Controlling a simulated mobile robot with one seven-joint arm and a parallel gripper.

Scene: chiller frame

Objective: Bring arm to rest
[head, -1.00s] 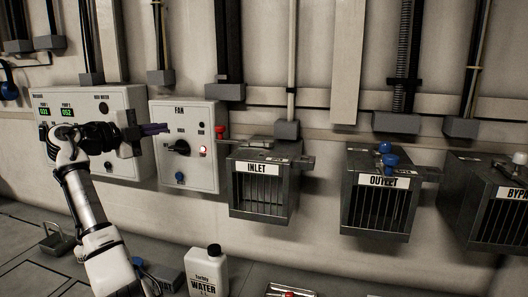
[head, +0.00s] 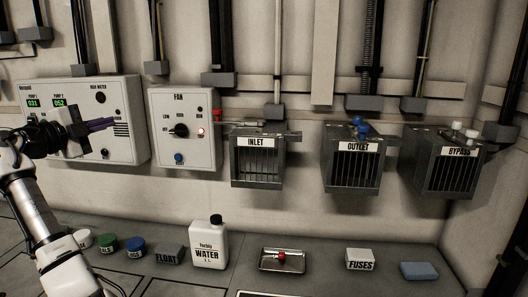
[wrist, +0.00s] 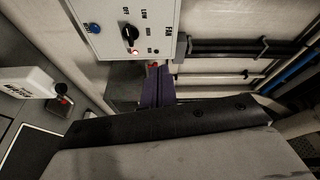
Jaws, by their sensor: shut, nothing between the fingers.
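My gripper (head: 101,125) is at the left of the head view, in front of the pump panel (head: 52,93). Its purple fingers are shut, with nothing between them, and point right toward the fan box (head: 183,148). In the wrist view the purple fingers (wrist: 157,88) show beyond the dark gripper body, below the fan box (wrist: 128,28). The gripper appears apart from the panel and the fan box. My arm rises from the lower left and hides part of the panel's left side.
Inlet (head: 257,160), outlet (head: 352,164) and bypass (head: 447,167) cages hang on the wall. On the counter stand several small jars (head: 107,243), a float block (head: 168,254), a water jug (head: 209,246), a metal tray (head: 269,266), a fuses box (head: 360,260) and a blue block (head: 419,271).

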